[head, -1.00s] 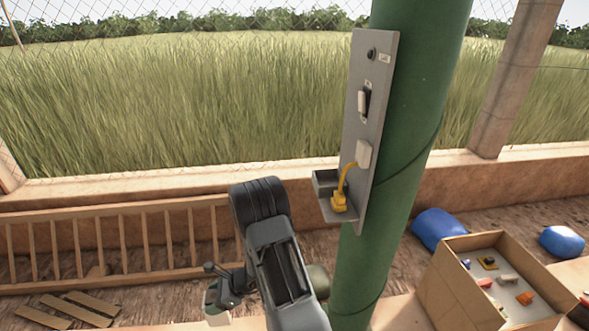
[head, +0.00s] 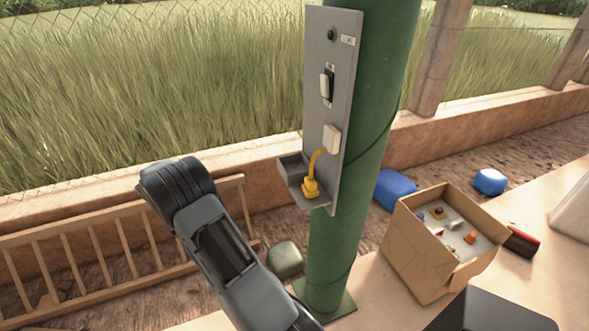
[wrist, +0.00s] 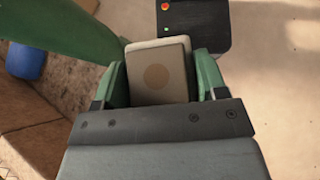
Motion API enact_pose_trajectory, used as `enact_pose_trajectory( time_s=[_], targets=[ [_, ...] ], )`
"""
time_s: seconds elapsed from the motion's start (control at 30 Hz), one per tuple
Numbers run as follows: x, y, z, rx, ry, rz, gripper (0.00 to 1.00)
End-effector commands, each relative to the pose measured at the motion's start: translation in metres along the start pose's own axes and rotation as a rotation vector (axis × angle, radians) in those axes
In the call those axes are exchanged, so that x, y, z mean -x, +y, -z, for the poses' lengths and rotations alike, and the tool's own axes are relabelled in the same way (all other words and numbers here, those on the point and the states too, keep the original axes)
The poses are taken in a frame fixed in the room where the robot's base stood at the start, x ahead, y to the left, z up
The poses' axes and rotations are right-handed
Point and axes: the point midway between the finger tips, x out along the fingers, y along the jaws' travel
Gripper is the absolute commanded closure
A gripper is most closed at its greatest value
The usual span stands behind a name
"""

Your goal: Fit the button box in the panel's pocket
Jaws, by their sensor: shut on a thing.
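The grey panel (head: 335,65) is fixed upright on a green post in the head view. At its lower left is a grey open pocket (head: 289,168) with a ledge. A yellow plug (head: 311,188) on a yellow cord sits on the ledge, the cord rising to a white block (head: 331,138) on the panel. In the wrist view my gripper (wrist: 162,52) is shut on a pale box (wrist: 167,98) with a round tan disc on its face, likely the button box. A green finger is on each side.
The green post (head: 372,120) stands just right of the panel. A cardboard box (head: 420,250) with small coloured items is on the right. A wooden railing (head: 90,250) runs along the wall at left. Blue sacks (head: 490,181) lie behind. A dark box with a red button (wrist: 192,40) shows in the wrist view.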

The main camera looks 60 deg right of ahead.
Motion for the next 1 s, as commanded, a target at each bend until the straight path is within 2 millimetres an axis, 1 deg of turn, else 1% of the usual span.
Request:
enact_pose_trajectory(
  time_s=[0.03,0.07,0.1,0.17,0.2,0.27,0.3,0.4,0.5,0.63,0.77,0.87,1.0],
  targets=[
    [0.013,0.021,-0.022,0.078,0.008,-0.115,0.97],
    [0.019,0.035,-0.035,0.131,0.009,-0.188,0.97],
    [0.029,0.054,-0.051,0.196,0.01,-0.274,0.97],
    [0.042,0.078,-0.075,0.276,0.011,-0.381,0.97],
    [0.051,0.092,-0.09,0.319,0.011,-0.439,0.97],
    [0.065,0.111,-0.112,0.372,0.011,-0.51,0.97],
    [0.073,0.122,-0.126,0.399,0.01,-0.547,0.97],
    [0.092,0.142,-0.158,0.452,0.008,-0.614,0.97],
    [0.106,0.155,-0.183,0.485,0.006,-0.654,0.97],
    [0.118,0.164,-0.204,0.509,0.004,-0.68,0.97],
    [0.12,0.174,-0.218,0.518,0.003,-0.689,0.97],
    [0.112,0.188,-0.228,0.521,0.002,-0.689,0.97],
    [0.093,0.216,-0.244,0.52,0.002,-0.688,0.97]
  ],
)
